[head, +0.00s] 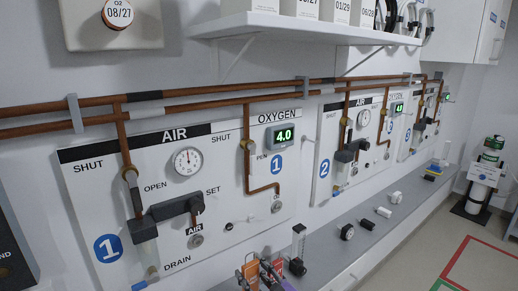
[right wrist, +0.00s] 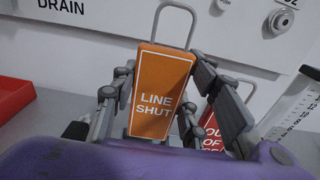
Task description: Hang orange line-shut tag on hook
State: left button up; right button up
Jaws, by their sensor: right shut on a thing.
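The orange tag (right wrist: 160,95) reads LINE SHUT and has a grey wire loop (right wrist: 175,8) on top. My right gripper (right wrist: 164,88) is shut on it, with a finger on each side. The tag stands roughly upright, loop up, in front of the wall panel. In the head view the orange tag (head: 251,272) and right gripper (head: 262,274) are at the bottom edge, below panel 1. A small dark fitting (head: 229,226) sticks out of panel 1 above them; I cannot tell whether it is the hook. My left gripper is not in view.
A red tag (right wrist: 212,138) stands behind the right finger, partly hidden. A red tray (right wrist: 14,100) is at left in the wrist view. The grey shelf (head: 325,262) carries several small fittings. Copper pipes (head: 180,104) run above.

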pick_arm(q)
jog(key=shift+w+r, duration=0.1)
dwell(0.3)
pick_arm(e)
jog(key=shift+v, duration=1.3)
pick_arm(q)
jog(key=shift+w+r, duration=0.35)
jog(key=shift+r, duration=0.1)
pick_arm(e)
jog(key=shift+v, duration=2.45)
jog(key=shift+r, duration=0.1)
